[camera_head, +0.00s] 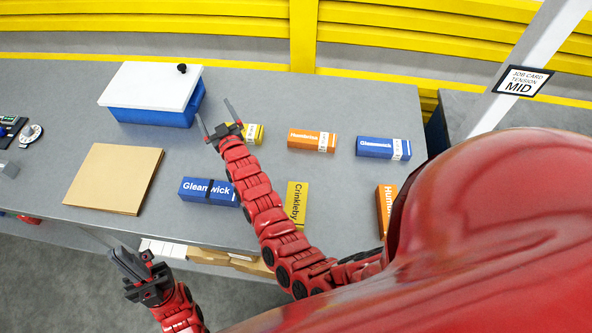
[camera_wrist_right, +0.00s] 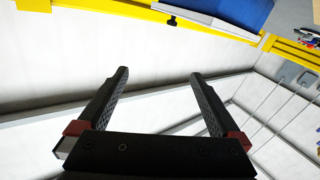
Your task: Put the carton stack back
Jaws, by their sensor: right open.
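A flat tan carton stack (camera_head: 115,178) lies on the left part of the grey table. My right gripper (camera_head: 213,117) is open and empty above the table, between the blue box with the white lid and a yellow carton. In the right wrist view its two fingers (camera_wrist_right: 158,88) are apart with nothing between them. My left gripper (camera_head: 128,265) hangs in front of the table's near edge, below the carton stack in the picture. Its fingertips are too foreshortened to tell whether they are apart.
A white-lidded blue box (camera_head: 150,95) stands behind the stack. Yellow (camera_head: 297,203), orange (camera_head: 312,140) and blue (camera_head: 383,148) cartons, and a banded blue carton (camera_head: 208,191), lie to the right. More flat tan pieces (camera_head: 252,265) show below the near edge. Yellow rails (camera_head: 200,30) run behind.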

